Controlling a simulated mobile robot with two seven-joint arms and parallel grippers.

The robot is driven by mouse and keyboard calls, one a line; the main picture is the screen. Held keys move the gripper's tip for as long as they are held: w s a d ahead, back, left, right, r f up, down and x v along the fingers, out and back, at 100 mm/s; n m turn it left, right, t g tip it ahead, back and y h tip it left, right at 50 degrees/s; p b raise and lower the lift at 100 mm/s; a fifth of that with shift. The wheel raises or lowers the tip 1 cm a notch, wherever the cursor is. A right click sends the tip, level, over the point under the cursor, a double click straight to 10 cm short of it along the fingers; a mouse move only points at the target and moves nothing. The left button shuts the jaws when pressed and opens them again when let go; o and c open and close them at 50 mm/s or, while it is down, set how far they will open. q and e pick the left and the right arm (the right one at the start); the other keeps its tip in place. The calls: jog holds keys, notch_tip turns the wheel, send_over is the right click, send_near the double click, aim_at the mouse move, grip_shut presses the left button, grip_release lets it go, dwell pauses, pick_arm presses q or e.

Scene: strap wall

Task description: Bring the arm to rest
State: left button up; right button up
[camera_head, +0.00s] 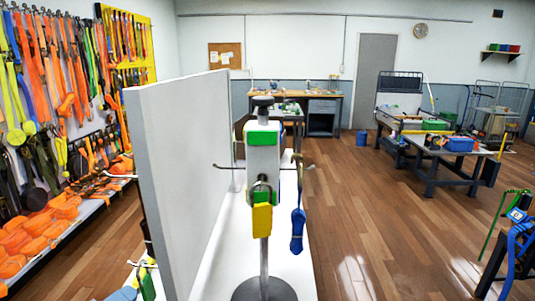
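Neither of my grippers shows in the head view, and I see no part of my arms that I can be sure of. Straight ahead stands a display stand (262,150) with a grey post, a dark round base and a pale head with green patches. A yellow piece (262,220) hangs at the front of the stand. A blue strap (297,230) hangs from the hook on its right side. The hook on its left side looks bare.
A tall grey panel (185,180) rises left of the stand, on a white tabletop (290,270). Beyond it, orange straps (75,75) cover the left wall. A workbench (300,97) and a grey table (450,150) stand farther back. The wooden floor (375,225) at right is largely clear.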

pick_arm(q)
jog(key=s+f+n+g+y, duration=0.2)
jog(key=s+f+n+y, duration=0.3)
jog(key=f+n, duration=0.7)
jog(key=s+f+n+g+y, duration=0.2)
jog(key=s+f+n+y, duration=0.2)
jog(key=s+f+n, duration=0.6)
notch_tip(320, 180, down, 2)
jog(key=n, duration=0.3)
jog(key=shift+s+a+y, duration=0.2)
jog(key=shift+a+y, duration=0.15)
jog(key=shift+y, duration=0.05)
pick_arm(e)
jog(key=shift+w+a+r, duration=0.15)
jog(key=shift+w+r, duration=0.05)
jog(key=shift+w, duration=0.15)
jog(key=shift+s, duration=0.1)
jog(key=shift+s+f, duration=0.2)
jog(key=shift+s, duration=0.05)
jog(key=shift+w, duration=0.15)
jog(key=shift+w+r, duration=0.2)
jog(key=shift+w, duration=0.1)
